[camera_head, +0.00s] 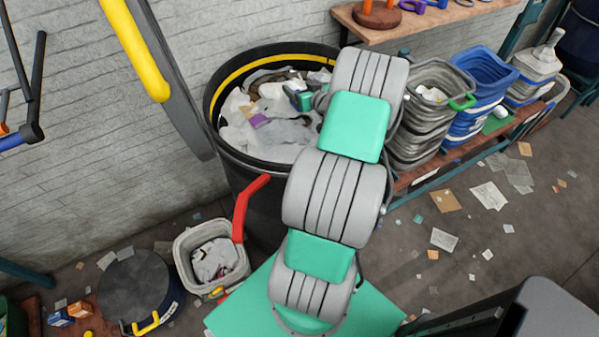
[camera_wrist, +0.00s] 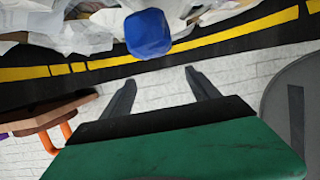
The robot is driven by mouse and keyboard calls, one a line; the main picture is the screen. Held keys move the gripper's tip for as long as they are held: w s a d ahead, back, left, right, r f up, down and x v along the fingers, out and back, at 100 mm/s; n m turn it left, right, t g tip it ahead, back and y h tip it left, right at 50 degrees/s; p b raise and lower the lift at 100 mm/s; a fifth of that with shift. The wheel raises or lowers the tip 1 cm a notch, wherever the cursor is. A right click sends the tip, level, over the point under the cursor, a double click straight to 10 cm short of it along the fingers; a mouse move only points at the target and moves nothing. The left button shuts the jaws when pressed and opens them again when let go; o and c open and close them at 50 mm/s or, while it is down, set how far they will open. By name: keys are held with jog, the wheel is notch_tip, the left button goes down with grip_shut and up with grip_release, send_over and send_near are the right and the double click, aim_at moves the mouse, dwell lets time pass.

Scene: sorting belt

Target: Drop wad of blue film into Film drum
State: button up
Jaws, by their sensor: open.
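The wad of blue film (camera_wrist: 147,33) is a rounded blue lump just beyond my fingertips in the wrist view. It overlaps the drum's rim and the pale scraps inside; I cannot tell whether it is in the air or resting on them. The Film drum (camera_head: 240,167) is a large black drum with a yellow band, full of crumpled film, and its rim also shows in the wrist view (camera_wrist: 225,50). My gripper (camera_wrist: 160,78) is open, its two fingers apart with nothing between them. In the head view my arm reaches over the drum and hides the wad.
Stacked grey bins (camera_head: 430,110) and blue bins (camera_head: 485,85) stand right of the drum. A wooden shelf (camera_head: 425,25) is above them. A small grey bin (camera_head: 205,260) with scraps stands at lower left. A brick wall (camera_head: 80,150) is behind. Scraps litter the floor.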

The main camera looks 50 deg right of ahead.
jog(key=b+v, duration=0.1)
jog(key=v, duration=0.7)
jog(key=shift+b, duration=0.4)
